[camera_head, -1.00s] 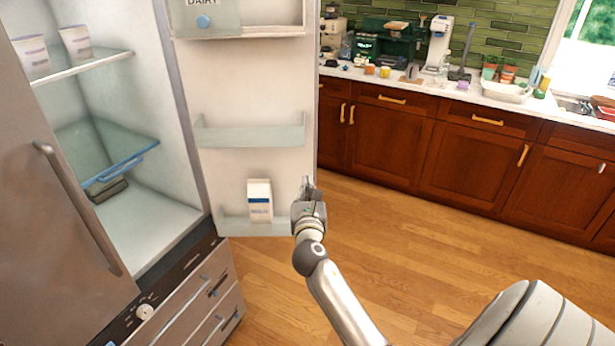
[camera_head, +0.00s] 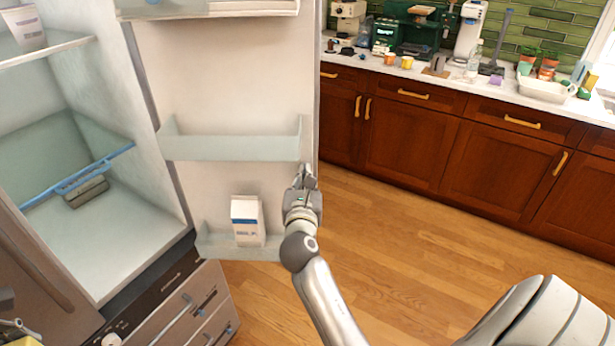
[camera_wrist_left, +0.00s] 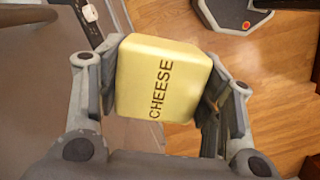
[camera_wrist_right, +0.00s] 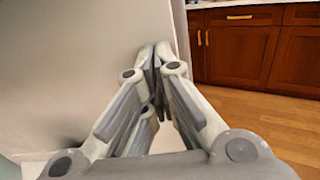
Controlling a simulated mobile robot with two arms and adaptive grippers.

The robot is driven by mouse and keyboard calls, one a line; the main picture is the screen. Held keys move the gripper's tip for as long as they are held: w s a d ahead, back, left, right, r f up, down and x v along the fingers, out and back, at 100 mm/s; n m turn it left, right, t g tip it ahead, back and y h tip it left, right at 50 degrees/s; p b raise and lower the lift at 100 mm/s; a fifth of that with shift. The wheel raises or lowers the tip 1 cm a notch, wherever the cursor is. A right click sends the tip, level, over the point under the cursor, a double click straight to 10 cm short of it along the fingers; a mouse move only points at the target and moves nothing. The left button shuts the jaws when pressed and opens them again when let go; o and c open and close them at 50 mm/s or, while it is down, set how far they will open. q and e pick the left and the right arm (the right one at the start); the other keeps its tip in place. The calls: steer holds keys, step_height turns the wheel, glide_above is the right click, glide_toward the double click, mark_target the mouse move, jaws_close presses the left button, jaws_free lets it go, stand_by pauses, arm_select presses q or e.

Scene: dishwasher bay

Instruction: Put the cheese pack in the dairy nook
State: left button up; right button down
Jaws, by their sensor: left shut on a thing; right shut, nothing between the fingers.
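The yellow cheese pack (camera_wrist_left: 160,80), marked CHEESE, is held between the fingers of my left gripper (camera_wrist_left: 162,88). A yellow bit and part of the left gripper show at the lower left corner of the head view. The dairy nook (camera_head: 215,10) is the top compartment on the open fridge door; only its lower part shows, and its label is out of frame. My right gripper (camera_head: 303,180) is shut and empty at the free edge of the fridge door (camera_head: 225,75). It also shows in the right wrist view (camera_wrist_right: 155,55). I cannot tell whether it touches the door.
The door has a middle shelf (camera_head: 235,145) and a bottom bin (camera_head: 215,243) holding a white carton (camera_head: 246,218). A grey item (camera_head: 87,190) sits inside the fridge near a blue-edged shelf. The wood floor (camera_head: 400,250) is open towards the counter (camera_head: 450,75).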

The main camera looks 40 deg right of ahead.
mark_target(309, 158)
arm_select(q)
steer(key=shift+s+a, duration=0.15)
steer(key=shift+a, duration=0.15)
arm_select(e)
steer(key=shift+s+a+r, duration=0.15)
steer(key=shift+a+r, duration=0.1)
steer(key=shift+a, duration=0.05)
